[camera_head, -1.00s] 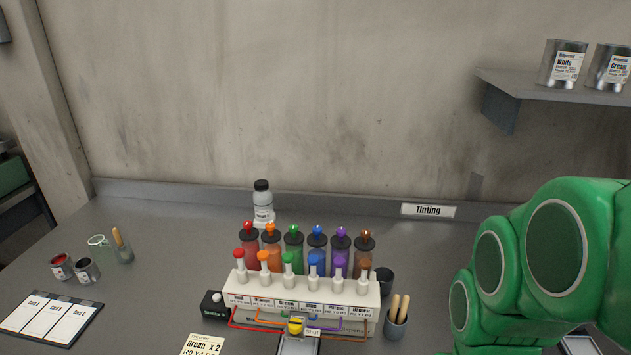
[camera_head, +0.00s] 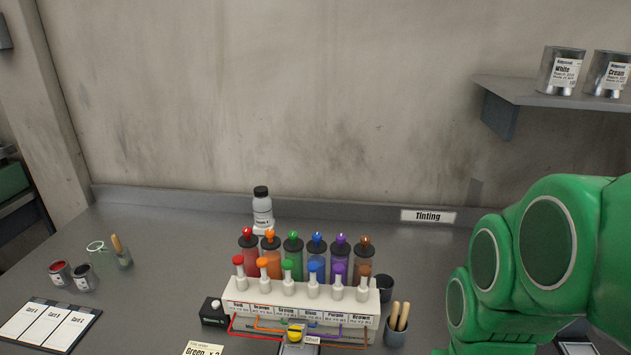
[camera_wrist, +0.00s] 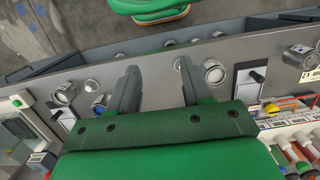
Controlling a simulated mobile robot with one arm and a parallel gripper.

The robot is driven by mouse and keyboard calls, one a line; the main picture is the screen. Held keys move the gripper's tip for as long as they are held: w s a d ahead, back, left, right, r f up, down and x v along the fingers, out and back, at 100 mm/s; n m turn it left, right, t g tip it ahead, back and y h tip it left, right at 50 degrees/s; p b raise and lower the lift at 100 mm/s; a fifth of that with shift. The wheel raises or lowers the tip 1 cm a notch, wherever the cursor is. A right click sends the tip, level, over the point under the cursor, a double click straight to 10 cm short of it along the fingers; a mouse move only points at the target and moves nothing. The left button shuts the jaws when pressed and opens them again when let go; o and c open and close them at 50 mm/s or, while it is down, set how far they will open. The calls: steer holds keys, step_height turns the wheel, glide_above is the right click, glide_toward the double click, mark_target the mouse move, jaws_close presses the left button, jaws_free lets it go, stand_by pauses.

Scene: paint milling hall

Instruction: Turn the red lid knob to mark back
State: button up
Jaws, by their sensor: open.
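A red canister (camera_head: 248,259) stands at the left end of the back row behind the white rack (camera_head: 285,297); its dark lid carries a small red knob (camera_head: 247,232). A red-topped pump (camera_head: 238,262) stands in front of it in the rack. Marks around the lid are too small to read, so I cannot tell where the knob points. My gripper (camera_wrist: 158,68) is open and empty in the wrist view, its fingers apart above the bench's front panel. It is away from the red knob. In the head view my arm shows at the right, but the gripper does not.
Orange, green, blue, purple and brown canisters stand close beside the red one. A grey bottle (camera_head: 262,209) stands behind, and a black box (camera_head: 213,311) with a white button stands left of the rack. A cup of sticks (camera_head: 397,325) is right.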

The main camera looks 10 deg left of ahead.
steer(key=w+a+r+m+t, duration=0.1)
steer(key=w+a, duration=0.3)
steer(key=w, duration=0.5)
steer(key=w+a+r+m, duration=0.3)
steer(key=w+r+m, duration=0.1)
steer(key=w, duration=0.5)
steer(key=w+a+r+m+t, duration=0.1)
steer(key=w+a, duration=0.3)
steer(key=w, duration=0.6)
steer(key=shift+a+r+m+t+y, duration=0.15)
steer(key=shift+r+m, duration=0.2)
steer(key=shift+r, duration=0.1)
steer(key=shift+a+r+m+t+y, duration=0.15)
steer(key=shift+r+m, duration=0.2)
steer(key=shift+r, duration=0.1)
steer(key=w+a+r+m, duration=0.2)
steer(key=w+a+m, duration=0.35)
steer(key=a, duration=0.85)
steer(key=m+g, duration=0.1)
steer(key=m, duration=0.1)
glide_above(247, 229)
steer(key=shift+w+d, duration=0.1)
steer(key=shift+d, duration=0.35)
steer(key=shift+a, duration=0.55)
steer(key=shift+f, duration=3.95)
jaws_close()
